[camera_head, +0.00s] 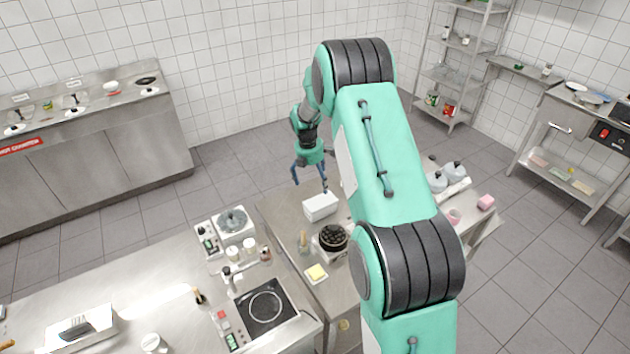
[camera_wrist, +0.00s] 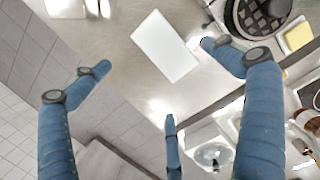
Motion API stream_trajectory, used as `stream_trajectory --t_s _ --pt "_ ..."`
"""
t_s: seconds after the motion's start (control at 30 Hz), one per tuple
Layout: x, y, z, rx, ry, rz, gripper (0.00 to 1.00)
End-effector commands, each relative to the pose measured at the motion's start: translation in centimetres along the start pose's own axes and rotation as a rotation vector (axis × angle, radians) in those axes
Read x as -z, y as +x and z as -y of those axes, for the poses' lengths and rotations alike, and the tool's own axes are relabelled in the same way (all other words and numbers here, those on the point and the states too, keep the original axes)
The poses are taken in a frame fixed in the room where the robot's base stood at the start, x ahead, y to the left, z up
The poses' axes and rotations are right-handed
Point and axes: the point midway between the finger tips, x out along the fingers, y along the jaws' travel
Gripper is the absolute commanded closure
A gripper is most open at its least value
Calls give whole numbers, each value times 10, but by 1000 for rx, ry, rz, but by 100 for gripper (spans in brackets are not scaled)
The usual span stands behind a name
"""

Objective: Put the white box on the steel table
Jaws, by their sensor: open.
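The white box (camera_head: 320,207) rests on a steel table (camera_head: 283,208) near its far left edge. In the wrist view the white box (camera_wrist: 165,46) is a plain pale rectangle, lying tilted on the bare steel top (camera_wrist: 188,93). My gripper (camera_head: 311,186) is open and empty, with its blue fingers spread above the box and pointing down. In the wrist view my gripper (camera_wrist: 158,70) has fingers to the left, right and below the box. The right fingertip appears close to the box's right edge; I cannot tell if it touches.
A hotplate (camera_head: 266,306) is on the front counter.

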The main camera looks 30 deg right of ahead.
Motion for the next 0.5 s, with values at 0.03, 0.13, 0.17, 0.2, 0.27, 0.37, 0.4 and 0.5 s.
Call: stream_trajectory --t_s 0.03,0.13,0.17,0.2,0.27,0.37,0.4,0.5 --pt "0 0 0 0 0 0 2" --pt "0 0 0 0 0 0 2" --pt "0 0 0 0 1 0 2" --pt "0 -1 0 -1 2 0 2" --pt "1 -5 0 -3 7 0 2" --pt "4 -16 2 -10 26 1 2" --pt "6 -23 3 -15 39 1 2" --pt "12 -46 7 -28 81 1 2"
